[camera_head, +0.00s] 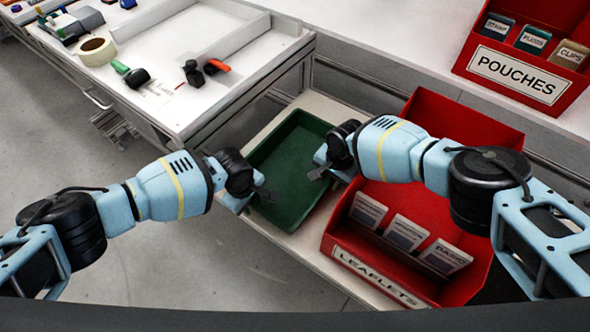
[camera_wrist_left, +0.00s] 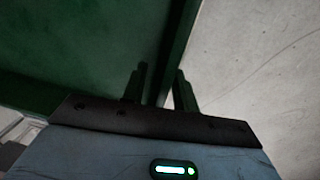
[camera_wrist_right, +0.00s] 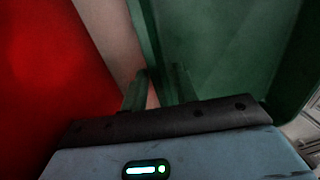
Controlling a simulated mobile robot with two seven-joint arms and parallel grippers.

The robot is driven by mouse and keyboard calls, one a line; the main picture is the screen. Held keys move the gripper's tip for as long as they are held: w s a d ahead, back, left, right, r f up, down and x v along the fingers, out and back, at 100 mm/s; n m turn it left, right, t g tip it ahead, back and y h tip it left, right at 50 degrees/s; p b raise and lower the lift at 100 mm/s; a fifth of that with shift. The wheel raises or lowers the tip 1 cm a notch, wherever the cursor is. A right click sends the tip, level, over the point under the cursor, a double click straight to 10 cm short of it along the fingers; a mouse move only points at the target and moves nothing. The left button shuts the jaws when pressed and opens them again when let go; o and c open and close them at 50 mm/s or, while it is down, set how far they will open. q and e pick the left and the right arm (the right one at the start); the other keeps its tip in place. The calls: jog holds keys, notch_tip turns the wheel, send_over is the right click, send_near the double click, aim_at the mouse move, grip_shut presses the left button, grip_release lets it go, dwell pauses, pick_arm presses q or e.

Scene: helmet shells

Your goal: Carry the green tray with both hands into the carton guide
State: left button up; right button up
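The green tray (camera_head: 285,170) is a shallow rectangular box, empty, resting on a low light surface between the white table and a red bin. My left gripper (camera_head: 254,200) is at its near left wall, with one finger inside and one outside. In the left wrist view, the tray wall (camera_wrist_left: 178,50) runs between the fingers (camera_wrist_left: 160,88). My right gripper (camera_head: 328,172) is at the opposite wall. In the right wrist view, that wall (camera_wrist_right: 145,35) runs between the fingers (camera_wrist_right: 157,88). Both grippers look open around the walls, with small gaps showing. I cannot identify a carton guide.
The red LEAFLETS bin (camera_head: 450,215) stands close to the tray's right side, under my right arm. The white table (camera_head: 215,95) with tape and tools is behind and left. A red POUCHES bin (camera_head: 520,75) stands on the back counter. Grey floor (camera_head: 190,265) is clear at left.

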pick_arm(q)
jog(key=shift+f, duration=0.7)
pick_arm(e)
jog(key=shift+w+a+f, duration=0.1)
jog(key=shift+a+f, duration=0.05)
jog(key=shift+f, duration=1.25)
pick_arm(q)
grip_shut()
pick_arm(e)
grip_shut()
pick_arm(q)
jog(key=shift+w, duration=0.1)
